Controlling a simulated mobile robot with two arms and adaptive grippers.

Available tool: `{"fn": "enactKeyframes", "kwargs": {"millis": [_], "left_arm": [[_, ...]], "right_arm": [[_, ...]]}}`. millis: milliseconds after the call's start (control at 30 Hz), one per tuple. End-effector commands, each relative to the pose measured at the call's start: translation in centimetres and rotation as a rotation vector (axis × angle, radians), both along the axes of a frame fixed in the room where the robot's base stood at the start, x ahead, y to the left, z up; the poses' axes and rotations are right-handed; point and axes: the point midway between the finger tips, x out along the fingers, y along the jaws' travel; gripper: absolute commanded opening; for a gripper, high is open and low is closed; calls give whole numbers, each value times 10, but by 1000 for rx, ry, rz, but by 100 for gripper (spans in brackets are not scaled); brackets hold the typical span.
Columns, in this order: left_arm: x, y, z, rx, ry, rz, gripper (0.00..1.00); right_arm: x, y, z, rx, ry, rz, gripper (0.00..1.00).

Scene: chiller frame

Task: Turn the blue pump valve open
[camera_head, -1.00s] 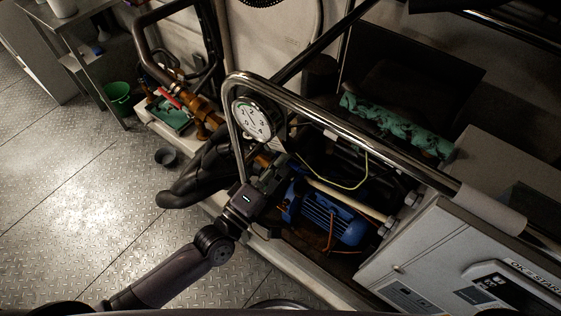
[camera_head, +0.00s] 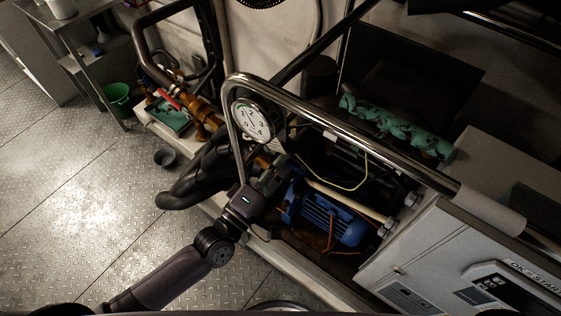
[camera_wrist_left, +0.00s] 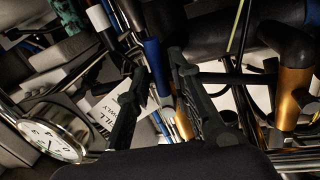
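My left gripper (camera_head: 275,177) reaches in over the pump frame, just left of the blue motor (camera_head: 332,218) in the head view. In the left wrist view, my left gripper (camera_wrist_left: 157,72) has its two dark fingers spread apart. A blue handle (camera_wrist_left: 156,66), which looks like the valve's lever, shows between the fingertips. I cannot tell whether either finger touches it. In the head view I cannot make out the handle, which the gripper seems to cover. My right gripper is in neither view.
A chrome rail (camera_head: 330,122) arches over the frame near my left gripper. A round gauge (camera_head: 252,119) stands left of it, also in the wrist view (camera_wrist_left: 52,139). Black hoses (camera_head: 190,187) lie beside it. A grey control box (camera_head: 440,250) stands right. Open floor lies left.

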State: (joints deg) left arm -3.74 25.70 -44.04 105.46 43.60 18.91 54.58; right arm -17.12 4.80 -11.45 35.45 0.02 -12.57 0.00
Motion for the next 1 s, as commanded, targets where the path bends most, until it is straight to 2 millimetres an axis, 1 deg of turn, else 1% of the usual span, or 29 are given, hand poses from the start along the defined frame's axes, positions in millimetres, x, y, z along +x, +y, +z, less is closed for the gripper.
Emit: {"fn": "enactKeyframes", "kwargs": {"millis": [167, 400, 600, 800, 1000], "left_arm": [[-14, 10, -5, 4, 3, -1, 20], [-54, 41, -15, 4, 5, -1, 20], [-81, 62, -21, 1, 3, -1, 20], [-93, 70, -23, 0, 1, 0, 20], [-94, 71, -23, -1, 1, 0, 20]], "right_arm": [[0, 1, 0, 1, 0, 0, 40], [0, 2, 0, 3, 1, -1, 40], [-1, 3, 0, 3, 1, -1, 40], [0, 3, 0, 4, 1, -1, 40], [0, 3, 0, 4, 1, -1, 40]]}}
